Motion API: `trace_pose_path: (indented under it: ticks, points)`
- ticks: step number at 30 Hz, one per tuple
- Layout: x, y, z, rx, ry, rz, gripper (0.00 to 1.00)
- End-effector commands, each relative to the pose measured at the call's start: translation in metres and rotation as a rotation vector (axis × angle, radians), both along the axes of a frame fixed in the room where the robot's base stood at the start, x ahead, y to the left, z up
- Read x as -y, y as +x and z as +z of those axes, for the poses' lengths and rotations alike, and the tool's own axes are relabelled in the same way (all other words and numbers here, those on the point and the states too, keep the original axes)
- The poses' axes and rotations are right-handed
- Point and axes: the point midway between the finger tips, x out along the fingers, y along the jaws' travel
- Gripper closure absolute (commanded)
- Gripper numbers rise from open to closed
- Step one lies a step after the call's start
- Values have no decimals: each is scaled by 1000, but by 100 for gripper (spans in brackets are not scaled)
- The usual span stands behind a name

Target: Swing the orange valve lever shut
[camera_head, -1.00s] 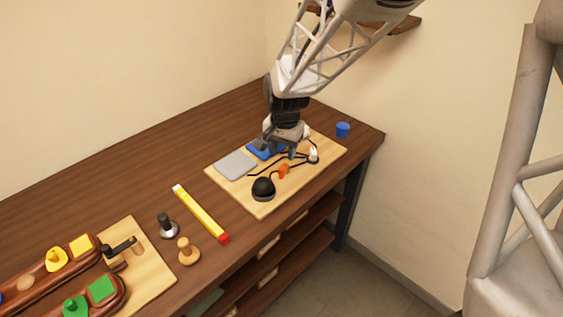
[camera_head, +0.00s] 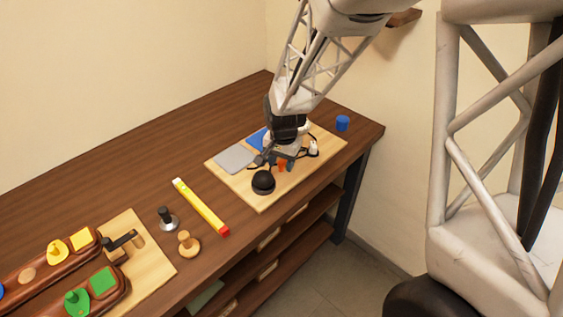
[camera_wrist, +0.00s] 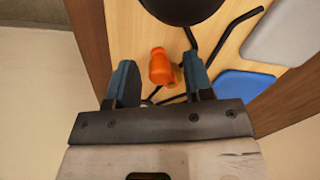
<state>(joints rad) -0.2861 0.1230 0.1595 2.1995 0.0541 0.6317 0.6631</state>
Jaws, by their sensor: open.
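The orange valve lever (camera_wrist: 161,67) is on the light wooden board (camera_head: 256,205) at the right end of the bench. In the head view only a small orange part (camera_head: 282,166) shows under my gripper (camera_head: 278,163). In the wrist view my gripper (camera_wrist: 158,85) is open, with one finger on each side of the lever. The lever's orange end lies between the fingertips, apart from both. A small yellowish part (camera_wrist: 178,77) shows beside it, partly hidden. I cannot tell the height of the fingers over the board.
A black dome (camera_head: 263,182) stands close to the lever. A grey plate (camera_head: 233,158) and a blue plate (camera_head: 256,138) lie on the board, with thin black rods nearby. A blue cup (camera_head: 342,123) stands behind. A yellow bar (camera_head: 201,207) lies left of the board.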

Motion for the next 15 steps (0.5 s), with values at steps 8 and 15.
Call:
trace_pose_path:
  ticks: [8, 15]
  points:
    - [0, 0, -4, 1, 0, 0, 53]
    - [0, 0, -4, 0, 0, 0, 71]
